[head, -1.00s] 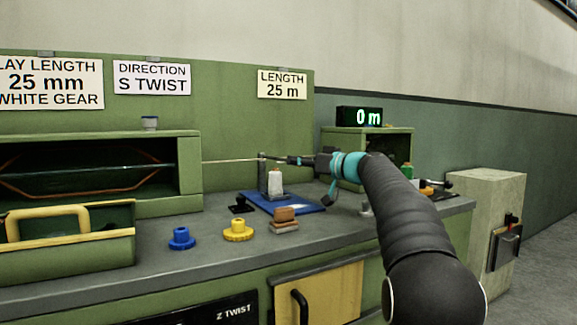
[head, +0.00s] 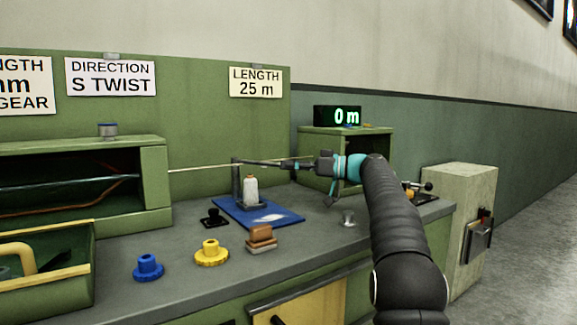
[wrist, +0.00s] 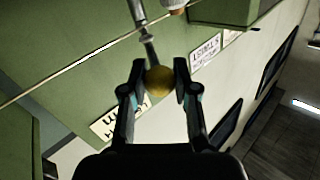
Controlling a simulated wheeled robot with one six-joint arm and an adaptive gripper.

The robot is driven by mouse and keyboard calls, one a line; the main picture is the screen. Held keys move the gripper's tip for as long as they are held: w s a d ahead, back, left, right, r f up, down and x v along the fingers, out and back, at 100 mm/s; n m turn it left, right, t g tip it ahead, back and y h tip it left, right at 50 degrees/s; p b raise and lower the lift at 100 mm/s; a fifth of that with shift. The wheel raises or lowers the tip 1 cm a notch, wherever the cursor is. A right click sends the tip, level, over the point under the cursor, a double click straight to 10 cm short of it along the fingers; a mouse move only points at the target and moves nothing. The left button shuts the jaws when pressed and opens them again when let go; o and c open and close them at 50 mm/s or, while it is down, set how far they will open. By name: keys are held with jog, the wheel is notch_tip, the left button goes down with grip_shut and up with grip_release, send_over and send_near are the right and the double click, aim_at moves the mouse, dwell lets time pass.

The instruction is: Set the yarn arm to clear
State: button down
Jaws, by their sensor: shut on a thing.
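The yarn arm (head: 262,162) is a dark, thin rod reaching right from an upright post beside a white yarn cone (head: 250,191). In the wrist view the yarn arm (wrist: 151,50) is a grey rod ending in a yellow ball knob (wrist: 159,81). My gripper (head: 303,164) is at the rod's right end, above the bench. In the wrist view my gripper (wrist: 160,75) is shut on the knob, one finger on each side. A pale yarn (head: 200,168) runs from the green machine to the post. No clear mark shows on the yarn arm.
A blue mat (head: 285,217) lies under the cone. A brown block (head: 261,234), a yellow gear (head: 211,253) and a blue gear (head: 148,267) stand on the grey bench. A green display reading 0 m (head: 338,116) sits behind my gripper.

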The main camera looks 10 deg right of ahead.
jog(key=c, duration=0.9)
grip_release()
jog(key=shift+a, duration=0.1)
jog(key=shift+o, duration=0.2)
jog(key=v, duration=1.2)
